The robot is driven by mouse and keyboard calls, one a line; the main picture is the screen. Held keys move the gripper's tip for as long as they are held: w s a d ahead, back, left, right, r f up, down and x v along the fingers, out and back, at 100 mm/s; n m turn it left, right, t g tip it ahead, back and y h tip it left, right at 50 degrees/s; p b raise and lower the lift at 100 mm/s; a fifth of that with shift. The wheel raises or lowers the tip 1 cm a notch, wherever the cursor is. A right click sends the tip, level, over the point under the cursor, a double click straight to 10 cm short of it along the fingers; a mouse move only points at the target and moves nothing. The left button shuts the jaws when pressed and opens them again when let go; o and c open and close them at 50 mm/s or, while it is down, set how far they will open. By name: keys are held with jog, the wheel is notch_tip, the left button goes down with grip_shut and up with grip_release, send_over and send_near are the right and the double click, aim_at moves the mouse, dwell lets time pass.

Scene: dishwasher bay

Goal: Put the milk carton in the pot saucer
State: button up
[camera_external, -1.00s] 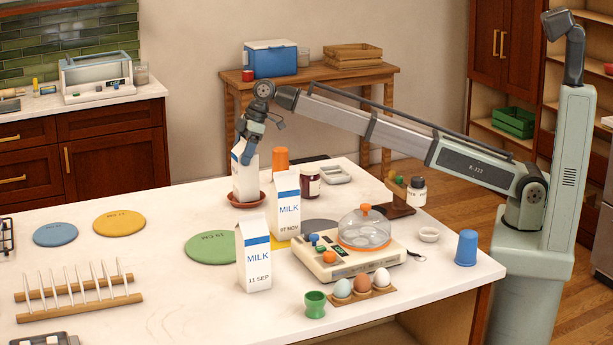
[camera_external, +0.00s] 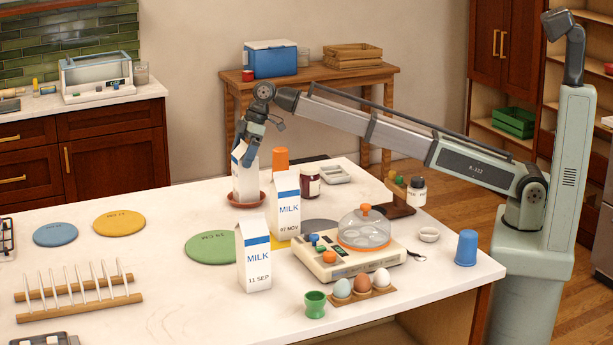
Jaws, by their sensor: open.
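One white milk carton (camera_external: 246,184) stands upright in the reddish-brown pot saucer (camera_external: 261,201) at the back of the counter. My gripper (camera_external: 245,155) is open, pointing down at this carton's top, with its fingers beside the top and partly hiding it. A second milk carton (camera_external: 286,220), marked 07 NOV, stands just in front and to the right of the saucer. A third milk carton (camera_external: 257,268), marked 11 SEP, stands nearer the camera.
An orange cup (camera_external: 280,159) and a dark jar (camera_external: 309,182) stand close right of the saucer. An egg cooker (camera_external: 352,257) and egg holder (camera_external: 362,294) are at the front right. Flat discs (camera_external: 119,223) and a peg rack (camera_external: 80,300) lie left. The counter left of the saucer is clear.

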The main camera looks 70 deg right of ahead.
jog(key=v, duration=1.2)
jog(key=shift+r, duration=0.4)
